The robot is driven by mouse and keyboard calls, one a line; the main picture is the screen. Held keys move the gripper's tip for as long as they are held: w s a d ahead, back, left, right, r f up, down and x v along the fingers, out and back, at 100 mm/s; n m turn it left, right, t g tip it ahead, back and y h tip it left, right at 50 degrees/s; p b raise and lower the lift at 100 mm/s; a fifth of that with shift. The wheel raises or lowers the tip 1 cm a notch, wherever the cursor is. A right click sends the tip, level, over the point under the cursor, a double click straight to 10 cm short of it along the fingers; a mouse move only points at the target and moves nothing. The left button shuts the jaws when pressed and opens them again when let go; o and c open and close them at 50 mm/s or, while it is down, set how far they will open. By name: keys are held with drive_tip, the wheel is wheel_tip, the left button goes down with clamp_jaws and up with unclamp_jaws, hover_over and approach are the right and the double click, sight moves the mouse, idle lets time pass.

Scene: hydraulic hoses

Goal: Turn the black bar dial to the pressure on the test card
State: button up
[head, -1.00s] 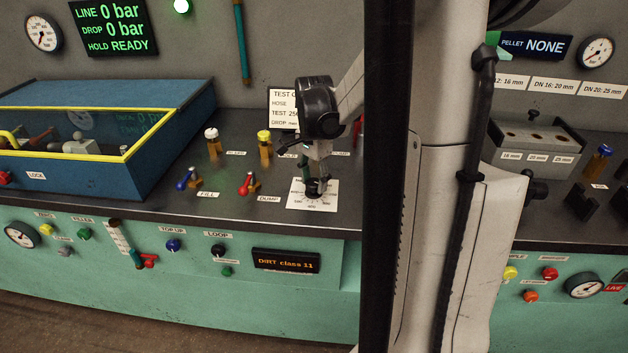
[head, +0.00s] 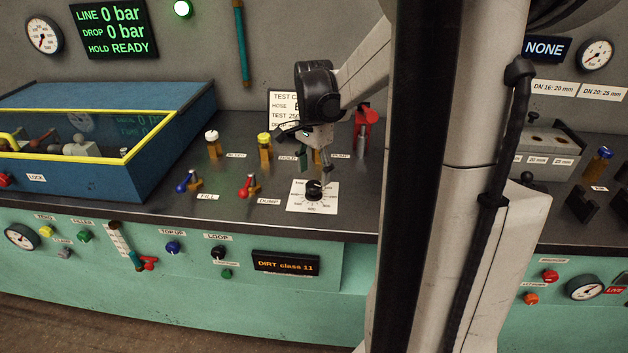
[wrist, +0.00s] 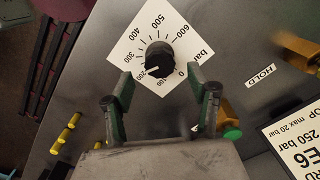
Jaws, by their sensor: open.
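The black bar dial (head: 314,190) sits on a white scale plate (head: 328,203) on the bench. In the wrist view the dial (wrist: 160,58) has a white pointer line that points about at the 200 mark. The scale runs from 0 to 600 bar. My gripper (head: 317,160) is above and behind the dial, apart from it; its open fingers (wrist: 160,86) in the wrist view have nothing between them. The test card (head: 284,110) is partly hidden behind my arm; in the wrist view the card (wrist: 295,135) reads 250 bar, drop max 20 bar.
A red-handled lever (head: 250,186) and a blue-handled one (head: 189,182) stand left of the dial. White-capped (head: 212,144) and yellow-capped (head: 265,146) valves stand behind them. A red pump handle (head: 365,125) is at the right. The display (head: 113,28) reads line 0 bar, hold ready.

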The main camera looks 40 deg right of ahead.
sight(314, 184)
wheel_tip(314, 184, up, 8)
idle(0.4)
drive_tip(key=shift+r, duration=0.1)
drive_tip(key=s+a+f+n+t, duration=0.1)
drive_tip(key=s+a+n+t, duration=0.2)
drive_tip(key=a+n, duration=0.6)
drive_tip(key=s+a+f+n+t, duration=0.1)
drive_tip(key=s+a+n+t, duration=0.3)
drive_tip(key=a, duration=1.6)
drive_tip(key=shift+s+n, duration=1.55)
drive_tip(key=shift+n, duration=0.95)
